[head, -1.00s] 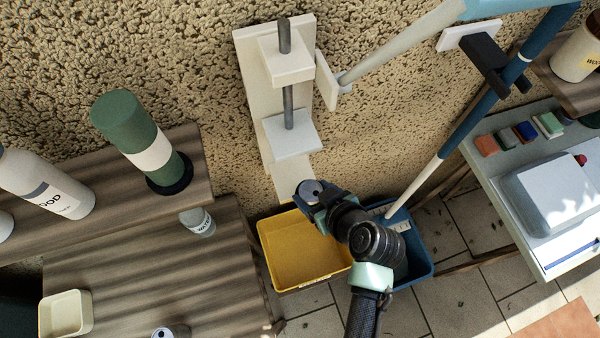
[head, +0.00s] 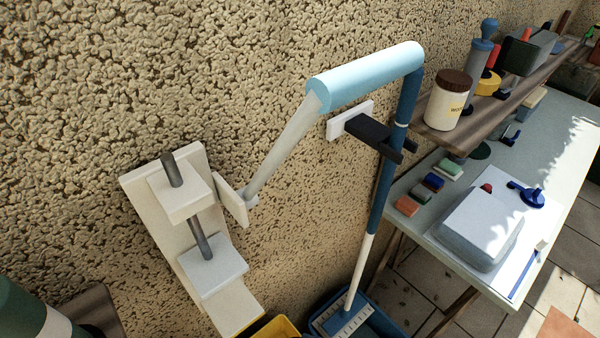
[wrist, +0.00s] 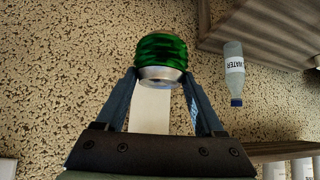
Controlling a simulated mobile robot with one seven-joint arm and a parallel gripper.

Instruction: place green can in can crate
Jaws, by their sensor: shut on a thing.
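In the wrist view, my gripper (wrist: 162,80) is shut on the green can (wrist: 161,48), with one blue finger on each side of its silver end. The can is held off any surface there, with the stone wall behind it. In the head view my gripper and the can are out of the picture. A yellow crate (head: 275,328) shows only its rim at the bottom edge. A blue crate (head: 378,325) beside it on the right holds a broom head and is partly cut off. I cannot tell which is the can crate.
A white wall bracket (head: 205,260) with a grey rod stands left of centre. A broom (head: 372,215) leans in a black wall clip (head: 370,133). A workbench (head: 475,270) stands at right. In the wrist view, a water bottle (wrist: 234,72) is near a wooden shelf (wrist: 270,35).

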